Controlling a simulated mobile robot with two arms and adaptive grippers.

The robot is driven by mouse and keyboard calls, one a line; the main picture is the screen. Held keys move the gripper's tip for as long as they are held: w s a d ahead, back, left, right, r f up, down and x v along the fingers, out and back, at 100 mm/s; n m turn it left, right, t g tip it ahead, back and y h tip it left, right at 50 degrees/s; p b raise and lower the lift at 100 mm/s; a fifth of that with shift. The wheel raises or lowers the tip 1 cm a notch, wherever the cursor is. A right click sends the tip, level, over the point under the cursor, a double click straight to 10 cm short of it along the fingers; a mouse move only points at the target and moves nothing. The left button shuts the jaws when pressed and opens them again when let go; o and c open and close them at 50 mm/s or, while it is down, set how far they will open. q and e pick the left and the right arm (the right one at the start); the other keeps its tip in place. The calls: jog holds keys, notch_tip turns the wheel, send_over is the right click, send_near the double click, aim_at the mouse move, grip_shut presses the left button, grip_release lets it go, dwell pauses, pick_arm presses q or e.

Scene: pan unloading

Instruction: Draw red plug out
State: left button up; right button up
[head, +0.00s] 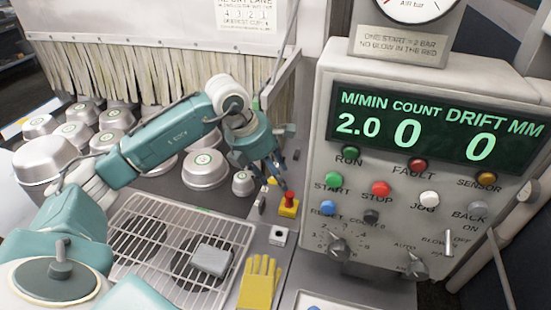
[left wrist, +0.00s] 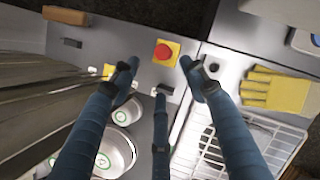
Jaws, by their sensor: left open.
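The red plug (head: 289,200) is a red mushroom-shaped head on a yellow square base, set on the grey deck left of the control panel. In the left wrist view the red plug (left wrist: 163,52) shows from above, just beyond the fingertips. My left gripper (head: 264,172) is above and slightly left of it in the head view, fingers pointing down. In the left wrist view my left gripper (left wrist: 159,73) is open and empty, with dark blue fingers spread to either side of the plug and a third finger below it. No finger visibly touches it. My right gripper is out of view.
The control panel (head: 420,190) stands close on the right. A wire rack (head: 150,222) with a grey block (head: 211,259) lies at front left; yellow gloves (head: 260,281) lie beside it. Several metal pans (head: 205,168) stand behind my arm.

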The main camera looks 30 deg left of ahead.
aim_at(287, 195)
pick_arm(q)
jog(key=f, duration=0.1)
jog(key=d+f+p, duration=0.1)
jog(key=f, duration=0.1)
jog(key=w+d+f+p, duration=0.1)
jog(key=shift+f, duration=0.35)
jog(key=p+x, duration=0.1)
jog(key=x, duration=0.3)
jog(key=shift+w+a+f+p, duration=0.1)
jog(key=shift+w+f+p, duration=0.1)
jog(key=shift+f+p, duration=0.15)
jog(key=shift+f, duration=0.1)
jog(key=c, duration=0.3)
grip_shut()
jog(key=shift+c, duration=2)
grip_release()
grip_shut()
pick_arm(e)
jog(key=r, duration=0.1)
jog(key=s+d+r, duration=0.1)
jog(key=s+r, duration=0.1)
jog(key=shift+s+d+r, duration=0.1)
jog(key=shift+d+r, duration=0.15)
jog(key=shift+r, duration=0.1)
